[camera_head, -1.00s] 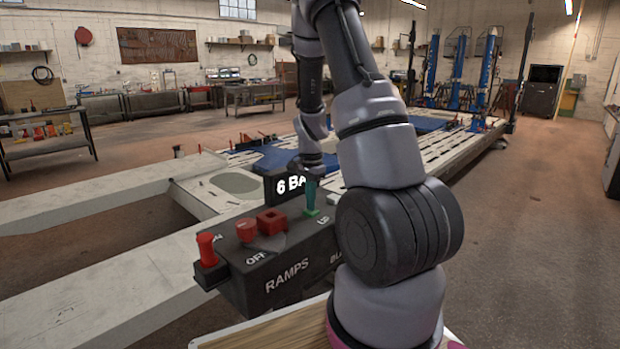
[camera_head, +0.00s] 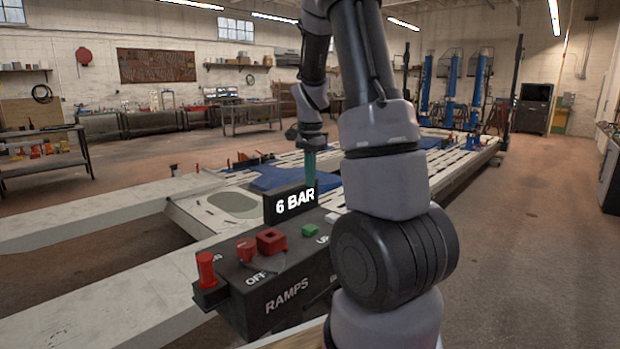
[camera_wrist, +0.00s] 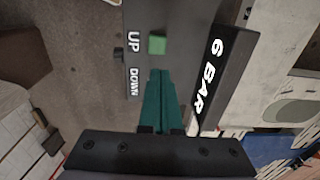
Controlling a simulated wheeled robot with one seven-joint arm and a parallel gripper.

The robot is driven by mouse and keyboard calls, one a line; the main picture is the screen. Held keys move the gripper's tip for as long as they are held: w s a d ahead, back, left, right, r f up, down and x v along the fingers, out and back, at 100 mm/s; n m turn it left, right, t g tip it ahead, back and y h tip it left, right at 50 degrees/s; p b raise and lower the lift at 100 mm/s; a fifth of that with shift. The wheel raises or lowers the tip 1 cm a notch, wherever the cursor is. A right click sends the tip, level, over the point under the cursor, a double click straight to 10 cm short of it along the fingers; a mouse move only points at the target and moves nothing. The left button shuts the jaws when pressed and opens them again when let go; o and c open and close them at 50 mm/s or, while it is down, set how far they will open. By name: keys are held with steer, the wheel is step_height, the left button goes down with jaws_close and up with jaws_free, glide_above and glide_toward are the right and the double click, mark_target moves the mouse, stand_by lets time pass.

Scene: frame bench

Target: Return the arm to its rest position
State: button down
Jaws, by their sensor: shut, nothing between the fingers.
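My arm rises in front of the bench in the head view and bends over at the top, with the wrist pointing down. My gripper (camera_head: 310,168) has teal fingers, is shut and empty, and hangs above and behind the control box (camera_head: 300,268). In the wrist view the teal fingers (camera_wrist: 157,75) point toward the green UP button (camera_wrist: 157,44), apart from it. The box carries a "6 BAR" display (camera_head: 292,203), and the green button (camera_head: 309,230) shows uncovered in the head view.
Blue posts (camera_head: 480,90) stand at the back right. Floor at right is clear.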

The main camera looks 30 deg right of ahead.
stand_by(0.3)
steer(key=s+a+r+n+t+y, duration=0.1)
steer(key=s+a+r+n+t, duration=0.2)
steer(key=s+a+r+n, duration=0.2)
steer(key=s+a+r+n+t+y, duration=0.1)
steer(key=s+a+r+n+t, duration=0.3)
steer(key=s+a+r, duration=0.5)
steer(key=s+r, duration=0.4)
steer(key=s, duration=0.2)
steer(key=shift+s+a+r+n, duration=0.2)
steer(key=shift+s+a+n, duration=0.1)
steer(key=shift+a+n, duration=0.1)
